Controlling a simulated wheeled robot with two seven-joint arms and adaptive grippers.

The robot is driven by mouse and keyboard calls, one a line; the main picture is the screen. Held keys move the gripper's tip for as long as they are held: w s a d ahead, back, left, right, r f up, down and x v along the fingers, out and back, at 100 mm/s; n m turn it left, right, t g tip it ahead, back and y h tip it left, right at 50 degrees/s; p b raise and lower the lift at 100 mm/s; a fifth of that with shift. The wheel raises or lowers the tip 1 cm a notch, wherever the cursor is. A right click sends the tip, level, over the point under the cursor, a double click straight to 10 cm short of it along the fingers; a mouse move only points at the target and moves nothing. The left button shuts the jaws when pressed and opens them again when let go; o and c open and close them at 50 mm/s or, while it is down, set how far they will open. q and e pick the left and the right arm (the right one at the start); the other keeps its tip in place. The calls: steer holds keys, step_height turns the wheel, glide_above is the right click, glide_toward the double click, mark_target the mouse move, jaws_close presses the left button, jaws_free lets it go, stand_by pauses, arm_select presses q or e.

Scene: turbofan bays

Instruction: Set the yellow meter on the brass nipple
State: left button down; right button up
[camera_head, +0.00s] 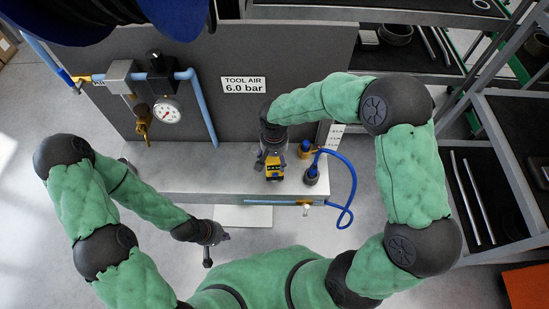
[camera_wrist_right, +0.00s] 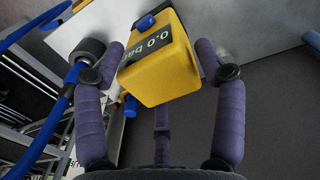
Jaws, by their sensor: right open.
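The yellow meter (camera_head: 274,172) is at the front of the grey bench top, below my right gripper (camera_head: 268,160). In the right wrist view, the meter (camera_wrist_right: 157,70) fills the space between the purple fingers of my right gripper (camera_wrist_right: 160,55). Its dark display reads "0.0 ba", and blue round parts show on it. The gripper is open around it; I cannot tell whether the fingers touch it. I cannot clearly pick out the brass nipple. My left gripper (camera_head: 209,244) hangs in front of the bench, away from the meter, its jaws too small to read.
A blue hose (camera_head: 350,180) loops from a dark-and-blue fitting (camera_head: 311,175) right of the meter. A small orange-yellow part (camera_head: 305,150) stands behind it. A gauge (camera_head: 167,112) and blue pipes (camera_head: 203,110) are on the back panel. Shelving (camera_head: 495,150) stands at right. The bench's left part is clear.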

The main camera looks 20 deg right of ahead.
steer(key=shift+r+p, duration=1.75)
steer(key=shift+r, duration=1.25)
steer(key=shift+f, duration=0.1)
